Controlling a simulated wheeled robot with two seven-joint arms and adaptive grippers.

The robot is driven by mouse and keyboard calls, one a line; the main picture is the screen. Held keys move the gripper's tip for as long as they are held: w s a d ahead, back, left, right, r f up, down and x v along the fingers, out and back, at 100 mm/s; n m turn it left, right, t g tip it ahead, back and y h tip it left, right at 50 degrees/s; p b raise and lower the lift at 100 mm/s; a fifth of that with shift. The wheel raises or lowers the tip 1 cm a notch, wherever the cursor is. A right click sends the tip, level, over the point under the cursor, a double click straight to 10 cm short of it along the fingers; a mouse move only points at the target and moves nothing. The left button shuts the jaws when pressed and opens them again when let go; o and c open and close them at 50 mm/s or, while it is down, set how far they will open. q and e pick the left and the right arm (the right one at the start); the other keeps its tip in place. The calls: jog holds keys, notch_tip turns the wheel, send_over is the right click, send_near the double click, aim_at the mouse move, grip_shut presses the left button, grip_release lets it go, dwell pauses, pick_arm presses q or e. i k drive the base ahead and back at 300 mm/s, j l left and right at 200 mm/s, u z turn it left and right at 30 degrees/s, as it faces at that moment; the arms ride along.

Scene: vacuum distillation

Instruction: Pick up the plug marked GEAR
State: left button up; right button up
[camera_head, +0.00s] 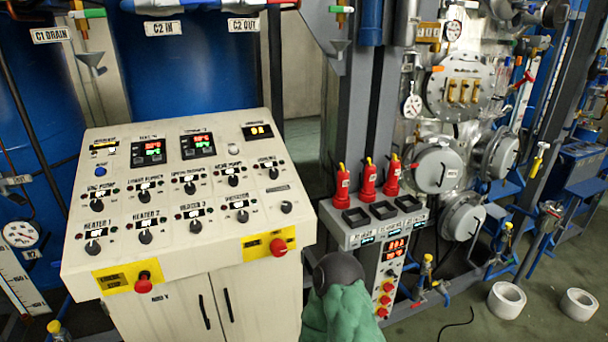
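Three red plugs with yellow tops stand upright in a row at the back of a grey socket box: the left plug (343,187), the middle plug (369,184) and the right plug (393,175). Each has a small white label, too small to read, so I cannot tell which one is marked GEAR. The grey socket box (350,238) has several dark square recesses in front of the plugs. No gripper of mine can be made out in the camera_head view.
A cream control console (190,260) with knobs and red buttons stands at the left. A green lumpy shape (343,315) with a dark round top is in front of the socket box. White rolls (506,300) lie on the floor at right, near metal vessels (438,168).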

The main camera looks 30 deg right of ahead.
aim_at(343, 177)
jog(key=z, duration=1.35)
jog(key=i+l, duration=0.25)
jog(key=l, duration=0.15)
jog(key=i+l, duration=0.25)
jog(key=l, duration=0.15)
jog(key=i+l, duration=0.25)
jog(key=l, duration=0.15)
jog(key=u, duration=0.05)
